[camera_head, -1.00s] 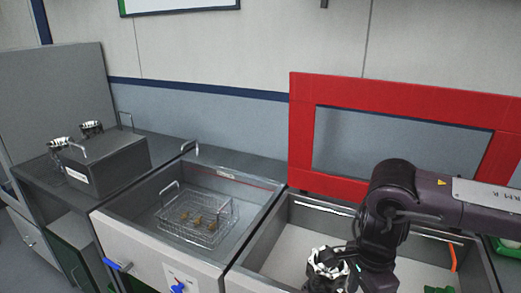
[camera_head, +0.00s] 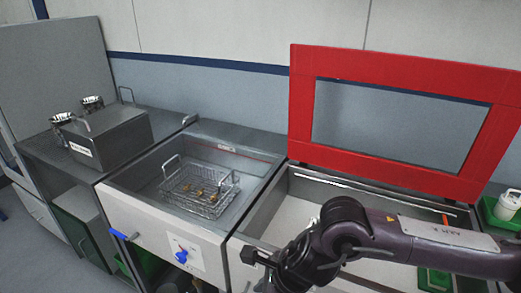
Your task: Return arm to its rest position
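My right arm comes in from the right and reaches across the front of the right-hand basin (camera_head: 285,215). My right gripper (camera_head: 262,268) is dark and low in the picture, over the basin's front left edge. Its fingertips are cut off or too small to show whether it is open or shut. No held object can be made out. My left arm and gripper are out of view.
A red frame (camera_head: 300,110) stands behind the right basin. A wire basket (camera_head: 205,205) with several brass-coloured parts sits in the left basin (camera_head: 140,178). A grey box (camera_head: 110,138) and shiny housings (camera_head: 92,104) stand at left. A green tray (camera_head: 490,212) is at far right.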

